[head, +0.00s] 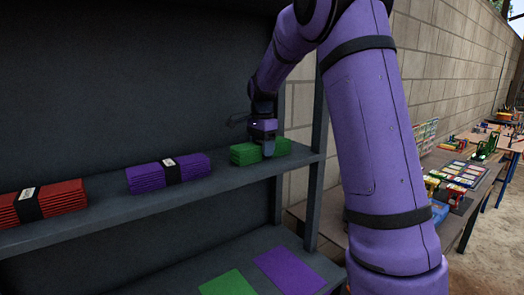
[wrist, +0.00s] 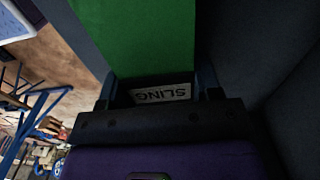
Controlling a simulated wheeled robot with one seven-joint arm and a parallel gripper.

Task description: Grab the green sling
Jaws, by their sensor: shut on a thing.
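The green sling (head: 245,153) is a folded stack of green webbing on the right end of the upper shelf. My gripper (head: 267,148) reaches down over its middle from above and is shut on it. In the wrist view the green sling (wrist: 150,40) runs up from between the two fingers of my gripper (wrist: 160,90), with a white label reading "SLING" between them. The middle of the sling is hidden behind my gripper in the head view. The sling appears at shelf height; I cannot tell whether it touches the shelf.
A purple sling (head: 168,173) and a red sling (head: 42,203) lie to the left on the upper shelf (head: 110,211). A shelf post (head: 318,140) stands just right of the green sling. Below are a green mat (head: 228,283) and a purple mat (head: 290,270). Tables with parts (head: 470,170) stand at right.

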